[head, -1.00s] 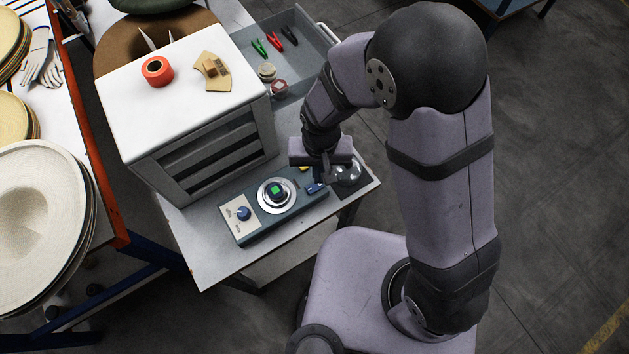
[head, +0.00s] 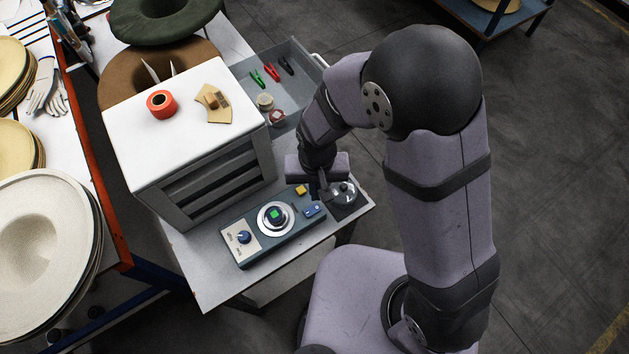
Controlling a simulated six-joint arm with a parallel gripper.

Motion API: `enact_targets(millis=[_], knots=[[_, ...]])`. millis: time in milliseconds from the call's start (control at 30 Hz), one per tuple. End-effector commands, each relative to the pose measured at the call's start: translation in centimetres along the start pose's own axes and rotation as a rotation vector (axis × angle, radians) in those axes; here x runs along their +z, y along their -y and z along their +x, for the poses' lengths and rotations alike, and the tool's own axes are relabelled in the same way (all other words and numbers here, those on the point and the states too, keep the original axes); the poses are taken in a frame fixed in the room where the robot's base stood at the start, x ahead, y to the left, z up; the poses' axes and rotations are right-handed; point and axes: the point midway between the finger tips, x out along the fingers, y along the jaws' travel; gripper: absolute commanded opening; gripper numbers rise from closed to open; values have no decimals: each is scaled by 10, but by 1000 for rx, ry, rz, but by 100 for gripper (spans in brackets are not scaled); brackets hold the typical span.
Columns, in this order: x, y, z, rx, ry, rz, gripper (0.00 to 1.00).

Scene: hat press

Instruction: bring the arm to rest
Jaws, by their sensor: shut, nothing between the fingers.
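My gripper (head: 322,192) hangs at the end of my bent arm, just above the right end of the bench. Its fingers point down and are shut with nothing held. In the picture they lie between a blue-grey control box (head: 275,222) and a clear glass-like object (head: 344,193); whether they touch either I cannot tell.
A white-topped cabinet (head: 180,150) stands left of my gripper, with an orange tape roll (head: 161,103) on top. An open grey drawer (head: 300,62) holds clips behind it. Felt hats (head: 45,235) are stacked at the left. The floor (head: 560,190) at the right is clear.

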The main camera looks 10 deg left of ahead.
Motion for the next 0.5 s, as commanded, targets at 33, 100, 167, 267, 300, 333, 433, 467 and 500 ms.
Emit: enact_targets(millis=[33,100,167,267,300,333,433,467,500], knots=[[0,0,0,0,0,0,0],[0,0,0,0,0,0,0],[0,0,0,0,0,-9,0],[2,-1,0,4,8,-59,0],[4,-2,0,8,18,-89,0],[7,-4,0,13,29,-115,0],[25,-13,1,35,91,-215,0],[34,-18,2,44,120,-246,0],[47,-24,3,54,159,-283,0]])
